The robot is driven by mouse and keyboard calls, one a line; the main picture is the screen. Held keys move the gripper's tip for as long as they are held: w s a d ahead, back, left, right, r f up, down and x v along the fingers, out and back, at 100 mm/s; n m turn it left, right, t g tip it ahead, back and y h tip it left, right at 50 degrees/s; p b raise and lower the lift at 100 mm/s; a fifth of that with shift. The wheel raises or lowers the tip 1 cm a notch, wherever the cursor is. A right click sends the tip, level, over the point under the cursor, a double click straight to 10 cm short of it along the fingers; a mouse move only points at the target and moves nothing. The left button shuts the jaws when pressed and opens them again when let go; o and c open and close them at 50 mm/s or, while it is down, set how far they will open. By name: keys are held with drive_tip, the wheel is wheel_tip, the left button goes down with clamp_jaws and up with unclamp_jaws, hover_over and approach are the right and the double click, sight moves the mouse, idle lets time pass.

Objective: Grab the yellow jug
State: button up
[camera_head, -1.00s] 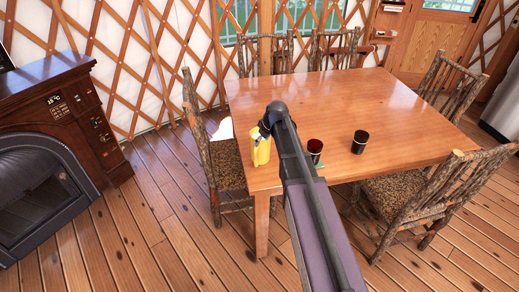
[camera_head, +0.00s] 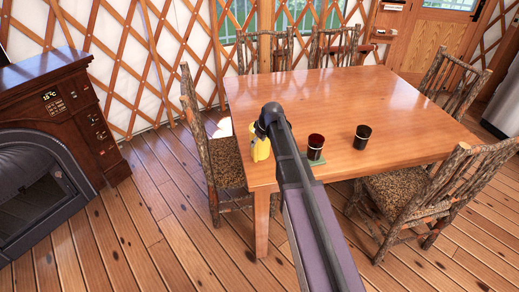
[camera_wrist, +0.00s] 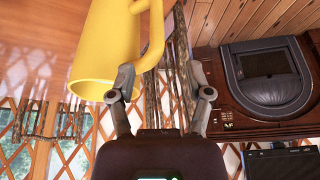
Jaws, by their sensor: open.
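The yellow jug (camera_head: 260,147) stands at the near left corner of the wooden table (camera_head: 350,100). In the head view my arm's dark end covers part of it. In the wrist view the jug (camera_wrist: 105,45) is large and close at the upper left, with its handle (camera_wrist: 154,35) to the right. My gripper (camera_wrist: 160,78) is open, its two fingers apart. The left finger overlaps the jug's lower edge in the picture, and the handle shows between and beyond the fingertips. I cannot tell whether either finger touches the jug.
A dark red cup (camera_head: 316,146) on a green coaster and a black cup (camera_head: 362,137) stand to the right of my arm. Log chairs surround the table, one (camera_head: 222,160) close by the jug's corner. A stove (camera_head: 50,150) stands at left. Floor between is clear.

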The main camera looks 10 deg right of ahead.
sight(256, 146)
drive_tip(key=shift+b+x, duration=1.15)
drive_tip(key=shift+x, duration=0.4)
drive_tip(key=shift+f, duration=0.1)
drive_tip(key=shift+b+x, duration=2.4)
drive_tip(key=shift+x, duration=0.1)
drive_tip(key=shift+d, duration=0.15)
clamp_jaws()
